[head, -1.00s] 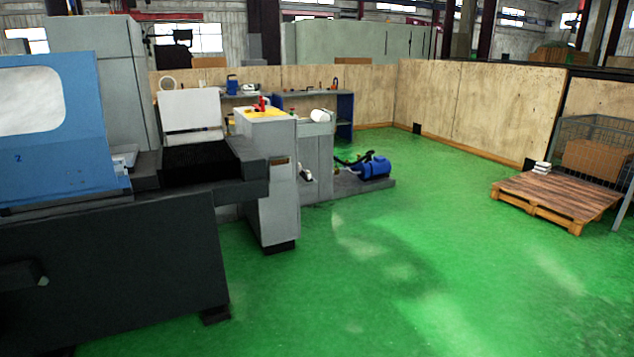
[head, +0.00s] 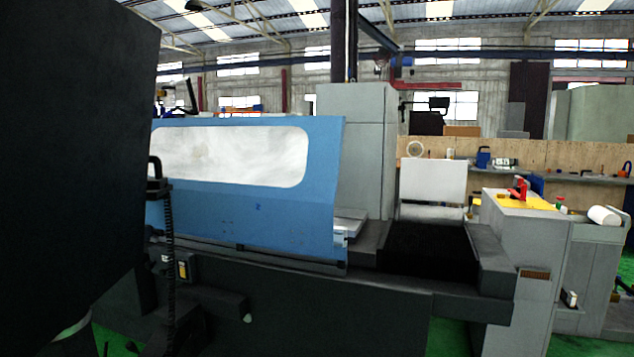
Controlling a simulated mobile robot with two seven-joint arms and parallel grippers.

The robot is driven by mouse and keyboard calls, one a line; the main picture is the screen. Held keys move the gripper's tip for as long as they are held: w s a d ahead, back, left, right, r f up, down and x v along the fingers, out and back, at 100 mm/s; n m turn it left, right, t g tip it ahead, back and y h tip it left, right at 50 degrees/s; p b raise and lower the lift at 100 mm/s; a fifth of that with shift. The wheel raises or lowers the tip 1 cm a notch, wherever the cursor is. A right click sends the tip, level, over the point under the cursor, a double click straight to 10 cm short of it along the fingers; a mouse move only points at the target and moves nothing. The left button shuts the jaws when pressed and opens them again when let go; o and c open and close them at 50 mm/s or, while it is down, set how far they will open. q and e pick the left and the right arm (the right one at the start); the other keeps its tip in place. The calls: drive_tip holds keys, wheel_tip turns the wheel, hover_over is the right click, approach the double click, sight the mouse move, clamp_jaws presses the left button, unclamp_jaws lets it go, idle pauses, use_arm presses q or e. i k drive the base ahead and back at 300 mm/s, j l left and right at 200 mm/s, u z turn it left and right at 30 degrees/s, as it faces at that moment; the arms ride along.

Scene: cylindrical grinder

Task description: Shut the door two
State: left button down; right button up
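The blue door (head: 325,190) with a pale window stands on the front of the grinder and carries a small dark "2" near its lower middle. Its right edge ends short of the dark machine bed (head: 430,250), and a bare stretch of the machine shows to the right of it. The door's left end is hidden behind a large dark panel close to me. Neither of my grippers is in view.
The large dark panel (head: 75,150) fills the left side, with a coiled cable (head: 170,260) hanging beside it. A grey cabinet with a yellow top (head: 525,202) stands at the right. Green floor shows at the lower right.

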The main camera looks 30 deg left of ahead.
sight(255, 153)
drive_tip(key=i+j, duration=0.15)
drive_tip(key=i, duration=0.2)
drive_tip(key=i+j, duration=0.15)
drive_tip(key=i, duration=0.2)
drive_tip(key=i+j, duration=0.15)
drive_tip(key=i, duration=0.25)
